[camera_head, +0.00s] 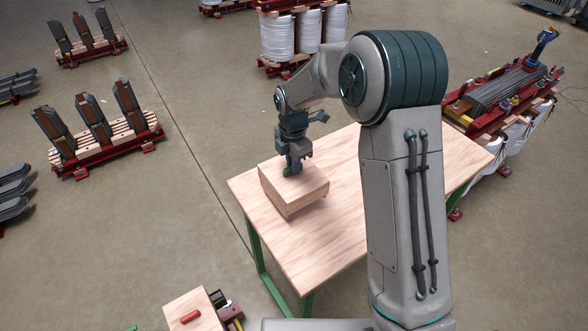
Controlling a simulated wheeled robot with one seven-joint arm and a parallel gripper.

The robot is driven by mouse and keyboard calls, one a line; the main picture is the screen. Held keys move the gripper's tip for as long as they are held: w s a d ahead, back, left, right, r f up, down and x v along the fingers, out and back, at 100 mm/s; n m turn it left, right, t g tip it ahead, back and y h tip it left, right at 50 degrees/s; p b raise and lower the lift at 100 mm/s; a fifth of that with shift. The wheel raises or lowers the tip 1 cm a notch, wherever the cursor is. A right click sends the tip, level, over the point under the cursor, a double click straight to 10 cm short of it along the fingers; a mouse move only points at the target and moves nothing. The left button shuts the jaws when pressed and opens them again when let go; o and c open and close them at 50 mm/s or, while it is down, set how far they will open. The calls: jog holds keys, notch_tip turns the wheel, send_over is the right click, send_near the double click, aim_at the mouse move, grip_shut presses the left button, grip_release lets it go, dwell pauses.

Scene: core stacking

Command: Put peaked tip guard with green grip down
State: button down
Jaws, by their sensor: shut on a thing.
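The peaked tip guard (308,192) is a pale wooden block with a small green grip (287,172) on its top. It is at the left part of the wooden table (340,240). My gripper (293,164) points down and is shut on the green grip. The fingertips and part of the grip are hard to make out at this size. A dark shadow lies under the guard's lower edge. I cannot tell whether the guard touches the tabletop or is held slightly above it.
Bare tabletop lies in front of the guard and to its right. Another wooden block with a red grip (190,316) is at the bottom left. Racks of dark parts (95,125) stand on the floor at left; a red-framed assembly (505,90) stands at right.

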aim_at(293, 179)
jog(key=shift+f, duration=1.6)
jog(key=shift+f, duration=0.2)
jog(key=c, duration=1.4)
grip_release()
jog(key=shift+r, duration=0.1)
